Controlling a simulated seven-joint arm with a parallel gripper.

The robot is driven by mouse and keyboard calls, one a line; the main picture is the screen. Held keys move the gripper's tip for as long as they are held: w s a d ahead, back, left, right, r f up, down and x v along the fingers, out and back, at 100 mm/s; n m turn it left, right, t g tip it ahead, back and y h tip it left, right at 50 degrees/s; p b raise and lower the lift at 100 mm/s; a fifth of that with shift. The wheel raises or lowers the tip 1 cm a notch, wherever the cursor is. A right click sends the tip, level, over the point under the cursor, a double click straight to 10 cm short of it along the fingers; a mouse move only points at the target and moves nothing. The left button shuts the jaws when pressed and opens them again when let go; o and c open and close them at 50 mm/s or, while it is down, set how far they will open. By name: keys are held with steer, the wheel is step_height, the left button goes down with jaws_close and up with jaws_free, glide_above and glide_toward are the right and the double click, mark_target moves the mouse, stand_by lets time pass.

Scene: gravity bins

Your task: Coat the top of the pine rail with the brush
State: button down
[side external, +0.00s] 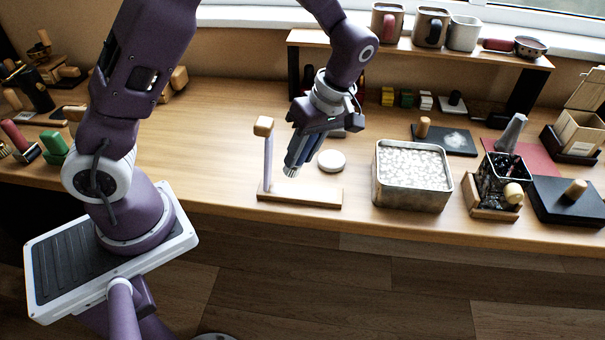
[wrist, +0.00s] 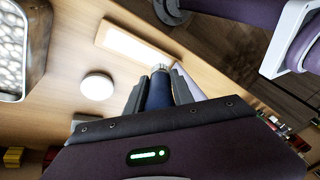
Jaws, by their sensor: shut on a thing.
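My gripper (side external: 296,158) is shut on a dark blue, round-handled thing with a silvery end, which I take to be the brush (wrist: 159,88). Its silvery end points down, above the pale pine rail (side external: 312,194); I cannot make out bristles. The rail lies flat near the table's front edge and also shows in the wrist view (wrist: 137,43). The brush end looks apart from the rail, though the exact gap is unclear. I cannot tell whether the rail's top is coated.
A slim upright post (side external: 268,160) with a wooden top stands at the rail's left end, close to my gripper. A white disc (side external: 331,160) lies behind the rail. A metal tin (side external: 412,198) of whitish lumps stands right.

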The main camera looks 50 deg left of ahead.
mark_target(294, 175)
steer(key=shift+x, duration=2.15)
steer(key=shift+s, duration=0.1)
steer(key=shift+f, duration=0.45)
steer(key=shift+s+a+r, duration=0.1)
steer(key=shift+s+a, duration=0.4)
steer(key=shift+a, duration=0.05)
steer(key=shift+w+d, duration=1.05)
steer(key=shift+d, duration=0.05)
